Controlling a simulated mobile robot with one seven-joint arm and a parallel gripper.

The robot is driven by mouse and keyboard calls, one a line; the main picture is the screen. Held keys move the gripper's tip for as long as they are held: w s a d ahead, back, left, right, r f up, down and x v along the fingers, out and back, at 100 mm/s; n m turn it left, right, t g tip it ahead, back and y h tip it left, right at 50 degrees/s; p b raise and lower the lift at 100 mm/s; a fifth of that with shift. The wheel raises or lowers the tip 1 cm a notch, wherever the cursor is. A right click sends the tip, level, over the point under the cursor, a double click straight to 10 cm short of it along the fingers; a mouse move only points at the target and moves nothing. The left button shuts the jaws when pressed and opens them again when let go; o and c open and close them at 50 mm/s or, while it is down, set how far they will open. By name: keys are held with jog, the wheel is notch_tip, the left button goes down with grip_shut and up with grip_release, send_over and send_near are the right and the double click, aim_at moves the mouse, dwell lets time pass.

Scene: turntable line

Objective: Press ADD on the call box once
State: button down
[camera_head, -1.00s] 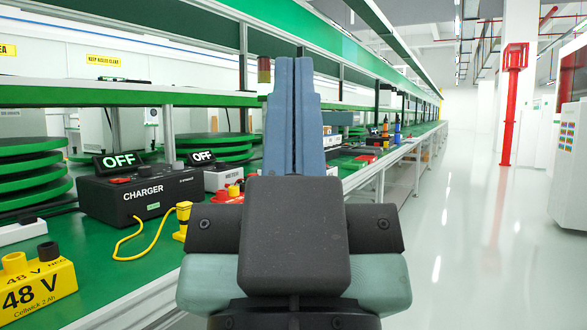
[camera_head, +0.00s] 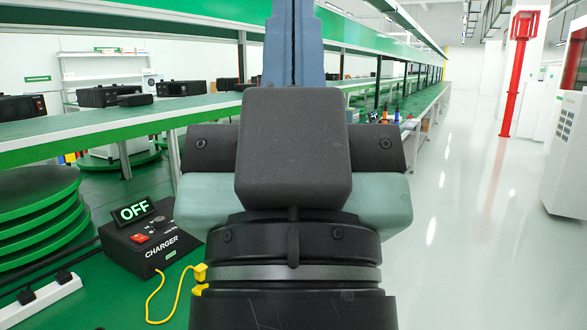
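I see no call box or ADD button that I can make out. My gripper (camera_head: 293,40) is in the upper middle of the head view, pointing away from me. Its two blue-grey fingers lie together with only a thin dark line between them, and nothing shows between them. The fingertips reach the top edge of the picture. My gripper and wrist hide the middle of the bench.
A black charger (camera_head: 150,245) with a lit OFF display (camera_head: 133,210) sits on the green bench at lower left. Stacked green discs (camera_head: 40,225), a yellow cable (camera_head: 165,300) and a white power strip (camera_head: 40,300) are nearby. A shelf (camera_head: 110,130) spans above. The right floor is clear.

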notch_tip(320, 180, up, 23)
jog(key=p, duration=2)
